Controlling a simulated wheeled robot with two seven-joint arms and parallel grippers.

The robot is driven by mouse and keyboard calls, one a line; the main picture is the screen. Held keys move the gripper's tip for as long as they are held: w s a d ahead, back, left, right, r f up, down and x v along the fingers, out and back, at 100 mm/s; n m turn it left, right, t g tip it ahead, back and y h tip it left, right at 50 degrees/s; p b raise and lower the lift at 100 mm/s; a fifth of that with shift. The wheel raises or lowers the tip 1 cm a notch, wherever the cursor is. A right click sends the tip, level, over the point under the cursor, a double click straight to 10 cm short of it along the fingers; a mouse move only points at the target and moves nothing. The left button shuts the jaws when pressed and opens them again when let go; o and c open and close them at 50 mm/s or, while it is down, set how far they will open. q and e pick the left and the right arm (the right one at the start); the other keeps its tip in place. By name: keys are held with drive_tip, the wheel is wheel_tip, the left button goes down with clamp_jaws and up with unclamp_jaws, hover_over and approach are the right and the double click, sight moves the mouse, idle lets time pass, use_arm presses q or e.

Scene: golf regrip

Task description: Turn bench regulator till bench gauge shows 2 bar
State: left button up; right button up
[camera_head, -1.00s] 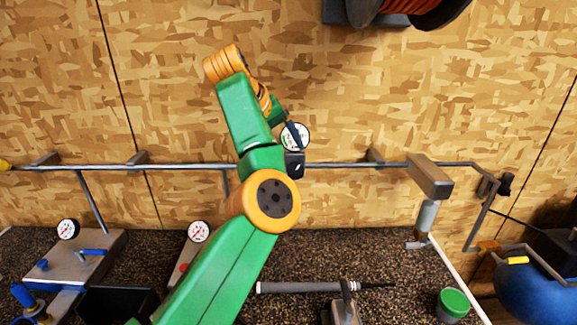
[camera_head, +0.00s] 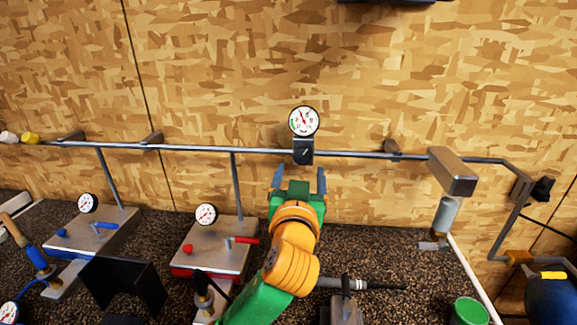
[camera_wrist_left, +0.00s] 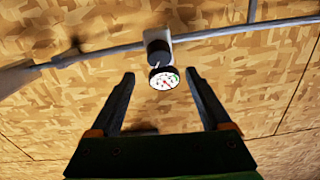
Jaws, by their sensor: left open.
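The bench gauge (camera_head: 303,121) is a round white dial above the wall pipe. Its red needle points up and slightly left; the exact value is too small to read. Just below it is the bench regulator (camera_head: 303,152), a dark knob with a light pointer mark on a grey block. My left gripper (camera_head: 299,178) is open and empty, below and in front of the regulator. In the left wrist view the regulator knob (camera_wrist_left: 157,50) and gauge (camera_wrist_left: 164,79) appear between and beyond the open fingers (camera_wrist_left: 160,76), not touched. My right gripper is not in view.
The pipe (camera_head: 370,155) runs along the wooden wall. On the dark bench stand two metal plates with gauges, one with a blue lever (camera_head: 105,225) and one with a red lever (camera_head: 243,240).

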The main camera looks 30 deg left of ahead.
sight(302, 158)
use_arm(q)
drive_tip(key=p+x, duration=0.2)
drive_tip(key=x, duration=0.4)
drive_tip(key=shift+a+f, duration=0.15)
drive_tip(key=shift+a, duration=0.05)
drive_tip(key=shift+w+f, duration=0.1)
drive_tip(key=shift+w, duration=0.2)
drive_tip(key=shift+d, duration=0.15)
drive_tip(key=shift+s, duration=0.15)
clamp_jaws()
